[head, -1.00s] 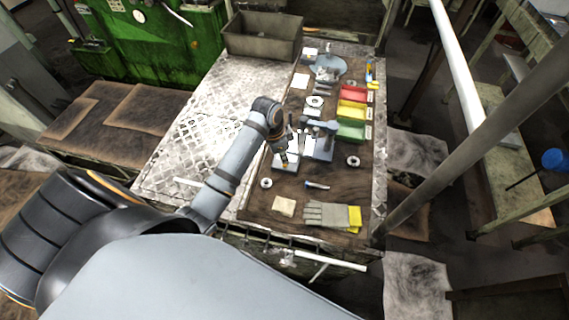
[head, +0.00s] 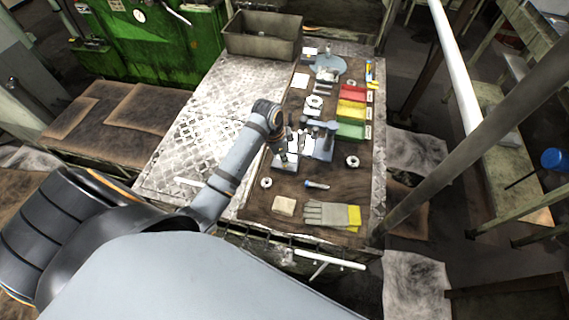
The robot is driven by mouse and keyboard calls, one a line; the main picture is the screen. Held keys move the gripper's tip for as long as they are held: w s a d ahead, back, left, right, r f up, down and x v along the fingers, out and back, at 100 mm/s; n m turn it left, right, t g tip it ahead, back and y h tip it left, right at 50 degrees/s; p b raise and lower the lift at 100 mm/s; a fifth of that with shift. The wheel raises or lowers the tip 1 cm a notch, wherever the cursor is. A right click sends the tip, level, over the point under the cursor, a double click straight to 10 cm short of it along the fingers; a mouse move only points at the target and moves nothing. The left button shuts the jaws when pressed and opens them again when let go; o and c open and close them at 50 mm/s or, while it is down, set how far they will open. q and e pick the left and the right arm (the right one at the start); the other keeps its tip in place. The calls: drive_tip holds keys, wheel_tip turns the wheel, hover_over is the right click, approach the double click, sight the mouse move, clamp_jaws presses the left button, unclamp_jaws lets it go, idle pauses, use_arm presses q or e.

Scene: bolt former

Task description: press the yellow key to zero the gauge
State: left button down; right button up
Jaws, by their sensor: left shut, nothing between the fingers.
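My left gripper (head: 282,154) is shut and empty. It points down at a small light-grey block-like device (head: 287,166) on the dark bench mat, and its tips are at or just above it. I cannot tell whether they touch. A larger blue-grey device with an upright part (head: 318,146) stands just to the right. I cannot tell which of the two is the gauge. The yellow key is too small or hidden behind the gripper to make out. My right gripper is not in view.
Red (head: 352,94), yellow (head: 350,110) and green (head: 349,130) bins line the right side. Several rings lie around. A grey crate (head: 262,40) stands at the back. The metal plate (head: 185,150) is mostly clear.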

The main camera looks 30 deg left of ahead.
use_arm(q)
drive_tip(key=shift+f, duration=0.75)
drive_tip(key=shift+r, duration=0.1)
wheel_tip(320, 180, up, 2)
drive_tip(key=shift+r, duration=0.1)
wheel_tip(320, 180, up, 7)
idle(0.8)
drive_tip(key=s+d, duration=0.3)
drive_tip(key=s, duration=0.3)
drive_tip(key=shift+s, duration=0.2)
idle(0.7)
